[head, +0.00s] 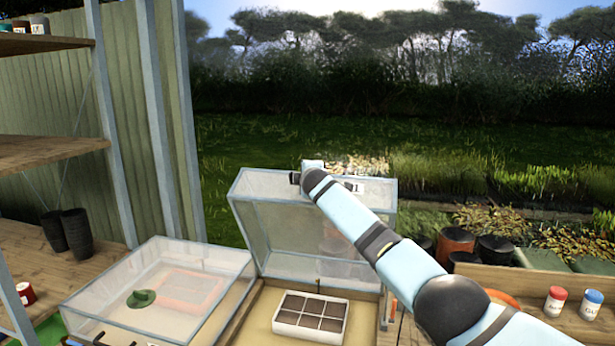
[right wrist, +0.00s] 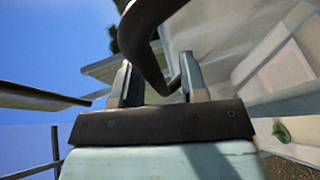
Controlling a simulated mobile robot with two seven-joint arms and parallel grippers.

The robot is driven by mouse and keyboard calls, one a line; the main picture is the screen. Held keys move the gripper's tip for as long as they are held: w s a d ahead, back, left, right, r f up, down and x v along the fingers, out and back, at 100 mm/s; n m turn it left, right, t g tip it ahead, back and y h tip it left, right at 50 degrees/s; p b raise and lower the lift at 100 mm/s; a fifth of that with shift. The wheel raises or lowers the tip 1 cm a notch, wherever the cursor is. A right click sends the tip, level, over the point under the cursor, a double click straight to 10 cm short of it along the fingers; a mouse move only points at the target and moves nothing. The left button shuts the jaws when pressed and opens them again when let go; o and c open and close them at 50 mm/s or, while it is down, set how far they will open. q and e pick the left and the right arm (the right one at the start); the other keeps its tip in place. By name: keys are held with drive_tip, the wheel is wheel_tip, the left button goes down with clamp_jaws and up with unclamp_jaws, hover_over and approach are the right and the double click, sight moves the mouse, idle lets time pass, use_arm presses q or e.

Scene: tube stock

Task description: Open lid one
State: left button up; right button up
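Lid one (head: 270,220) is the clear, pale-framed lid with a "1" label (head: 356,187). In the head view it stands raised, tilted steeply back above its box, whose inside is open to view. My right arm reaches across to its top edge, with my right gripper (head: 312,166) there, partly hidden by my wrist. In the right wrist view my right gripper's fingers (right wrist: 155,85) stand apart, with the dark curved lid handle (right wrist: 150,45) between them. I cannot tell whether they touch it. My left gripper is in neither view.
A white tray with dark cells (head: 310,318) sits in the opened box. A second clear box (head: 165,285), covered, stands to the left with a green item (head: 141,298) inside.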

drive_tip(key=shift+s+r, duration=0.1)
drive_tip(key=shift+s, duration=0.7)
drive_tip(key=s+d+r+b, duration=0.1)
drive_tip(key=s+r+b, duration=0.1)
drive_tip(key=s, duration=1)
drive_tip(key=shift+b, duration=0.3)
